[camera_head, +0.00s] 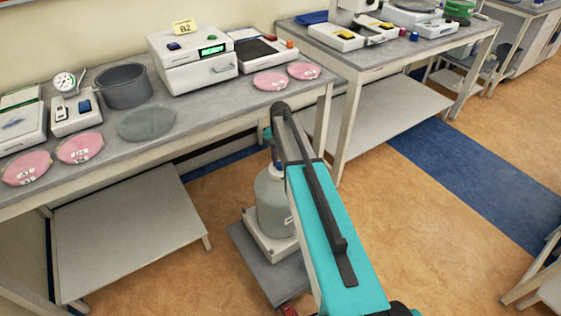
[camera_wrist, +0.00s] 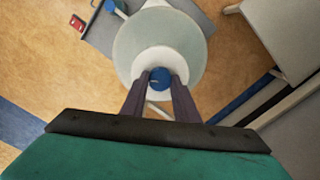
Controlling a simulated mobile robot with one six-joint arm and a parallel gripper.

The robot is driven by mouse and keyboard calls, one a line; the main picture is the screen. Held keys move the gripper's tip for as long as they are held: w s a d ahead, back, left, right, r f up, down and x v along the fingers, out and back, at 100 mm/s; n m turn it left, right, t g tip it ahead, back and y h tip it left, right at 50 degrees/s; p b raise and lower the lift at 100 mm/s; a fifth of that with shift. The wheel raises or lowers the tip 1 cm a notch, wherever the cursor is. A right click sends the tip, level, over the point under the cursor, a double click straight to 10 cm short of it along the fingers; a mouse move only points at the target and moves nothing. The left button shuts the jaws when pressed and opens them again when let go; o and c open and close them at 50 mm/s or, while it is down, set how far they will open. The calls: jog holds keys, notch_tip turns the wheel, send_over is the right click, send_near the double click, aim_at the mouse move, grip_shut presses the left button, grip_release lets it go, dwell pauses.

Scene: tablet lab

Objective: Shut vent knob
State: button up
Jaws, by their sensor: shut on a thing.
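The vent knob (camera_wrist: 160,77) is a small round blue knob on top of a pale grey-green vessel (camera_wrist: 190,42) in the wrist view. My gripper (camera_wrist: 160,84) is shut on the knob, with a dark finger on each side of it. The knob's turn position cannot be told.
A lab table (camera_head: 215,130) with a grey pot (camera_head: 124,86), a white instrument (camera_head: 190,62) and several pink discs stands left of the vessel. A second table (camera_head: 390,62) stands behind right. The base unit rests on a dark grey plate (camera_head: 255,268). Open floor lies to the right.

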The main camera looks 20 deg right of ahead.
aim_at(280, 164)
jog(key=m, duration=0.6)
jog(key=shift+m, duration=0.3)
dwell(0.4)
jog(key=o, duration=1.1)
jog(key=shift+c, duration=0.2)
jog(key=shift+r, duration=0.15)
notch_tip(280, 164, up, 14)
jog(key=b, duration=0.1)
jog(key=shift+f, duration=0.2)
